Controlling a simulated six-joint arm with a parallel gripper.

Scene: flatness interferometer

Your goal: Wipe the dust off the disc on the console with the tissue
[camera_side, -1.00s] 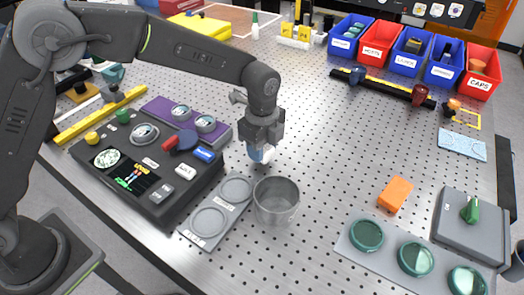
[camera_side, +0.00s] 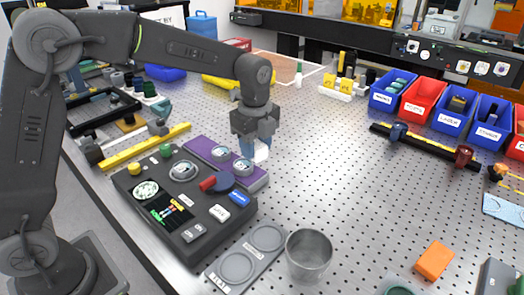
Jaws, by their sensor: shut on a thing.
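The dark console (camera_side: 185,248) stands at the left, with a round silver-rimmed disc (camera_side: 183,170) near its back edge. Dust on the disc is too small to make out. My gripper (camera_side: 257,148) is shut on the tissue (camera_side: 262,153), a small white and pale-blue piece showing below the fingers. It is in the air by the right end of the purple tray (camera_side: 258,182), to the right of the console's disc and apart from it.
The purple tray behind the console holds two round pieces (camera_side: 243,167).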

